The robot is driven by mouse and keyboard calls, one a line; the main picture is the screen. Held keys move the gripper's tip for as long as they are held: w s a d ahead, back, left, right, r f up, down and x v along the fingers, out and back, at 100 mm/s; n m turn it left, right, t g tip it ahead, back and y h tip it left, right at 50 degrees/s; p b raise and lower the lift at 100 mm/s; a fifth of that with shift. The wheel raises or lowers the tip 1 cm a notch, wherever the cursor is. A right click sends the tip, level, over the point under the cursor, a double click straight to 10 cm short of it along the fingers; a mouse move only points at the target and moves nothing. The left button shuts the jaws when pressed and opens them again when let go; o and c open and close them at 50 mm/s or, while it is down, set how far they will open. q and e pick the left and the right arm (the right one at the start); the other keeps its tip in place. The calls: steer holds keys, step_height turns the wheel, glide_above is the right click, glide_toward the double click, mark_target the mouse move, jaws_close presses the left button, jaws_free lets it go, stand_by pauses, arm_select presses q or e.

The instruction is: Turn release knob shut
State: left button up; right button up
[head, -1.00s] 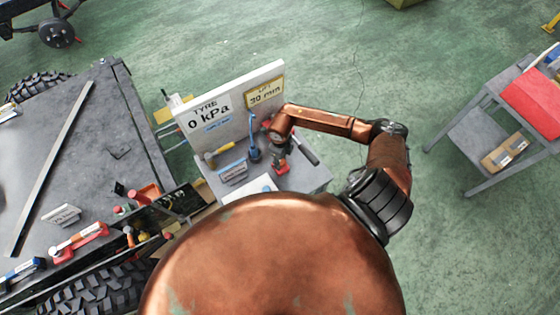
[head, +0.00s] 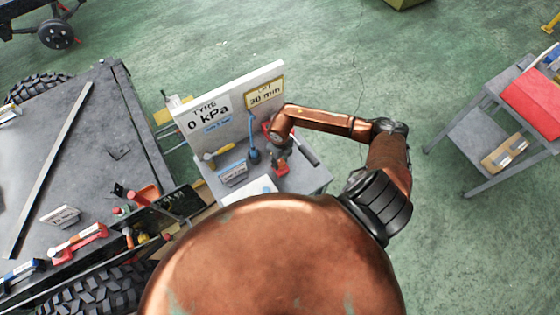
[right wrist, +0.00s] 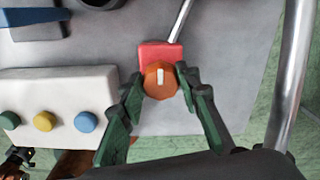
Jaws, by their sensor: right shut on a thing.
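The release knob (right wrist: 160,80) is orange and round with a white pointer line. In the right wrist view the line runs nearly straight up and down in the picture. The knob sits at the near end of a red block (right wrist: 157,54) on the grey bench; the block also shows in the head view (head: 282,170). My right gripper (right wrist: 159,77) has one finger on each side of the knob and is shut on it. In the head view my right gripper (head: 281,153) hides most of the knob.
A pale box with green, yellow and blue buttons (right wrist: 60,104) stands beside the knob. A metal rod (right wrist: 180,20) leaves the red block. A curved metal bar (right wrist: 291,75) stands at right.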

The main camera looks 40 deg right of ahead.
mark_target(280, 162)
steer(key=o, duration=1.2)
steer(key=shift+c, duration=0.2)
step_height(280, 162, up, 12)
